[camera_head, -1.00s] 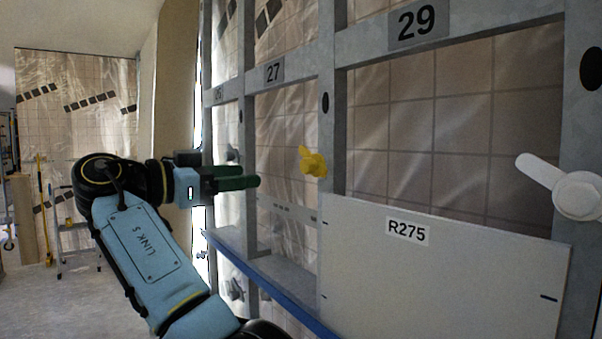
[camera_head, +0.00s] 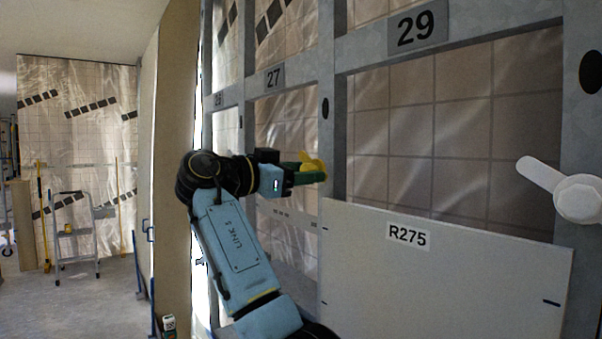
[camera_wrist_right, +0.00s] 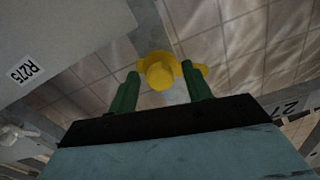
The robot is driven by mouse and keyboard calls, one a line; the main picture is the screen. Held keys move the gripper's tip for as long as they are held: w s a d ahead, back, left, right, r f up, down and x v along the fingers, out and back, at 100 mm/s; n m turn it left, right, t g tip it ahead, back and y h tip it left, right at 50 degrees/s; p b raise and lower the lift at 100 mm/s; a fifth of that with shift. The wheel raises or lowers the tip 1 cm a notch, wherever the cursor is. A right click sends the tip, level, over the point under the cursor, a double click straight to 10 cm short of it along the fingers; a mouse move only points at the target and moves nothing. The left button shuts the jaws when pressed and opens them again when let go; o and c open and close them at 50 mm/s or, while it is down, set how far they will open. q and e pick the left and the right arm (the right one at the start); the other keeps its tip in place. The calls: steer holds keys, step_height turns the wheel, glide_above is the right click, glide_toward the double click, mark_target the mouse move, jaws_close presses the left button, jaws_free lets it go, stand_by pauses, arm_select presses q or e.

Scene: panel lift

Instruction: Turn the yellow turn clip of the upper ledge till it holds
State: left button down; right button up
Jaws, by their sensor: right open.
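The yellow turn clip (camera_head: 313,162) is on the grey upright of the frame, just above the top left corner of the white panel R275 (camera_head: 445,265). My right gripper (camera_head: 317,174) is at the clip, its green fingers partly covering it in the head view. In the right wrist view the clip (camera_wrist_right: 160,74) lies between the two open fingers (camera_wrist_right: 163,84), with a wing extending toward the right finger. I cannot tell whether either finger touches it. My left gripper is not in view.
A white turn clip (camera_head: 575,197) is on the right upright, pointing up and left. The grey metal frame (camera_head: 450,45) carries labels 27 and 29. A stepladder (camera_head: 75,235) stands at the far left on open floor.

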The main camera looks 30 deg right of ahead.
steer(key=shift+c, duration=0.3)
steer(key=c, duration=0.9)
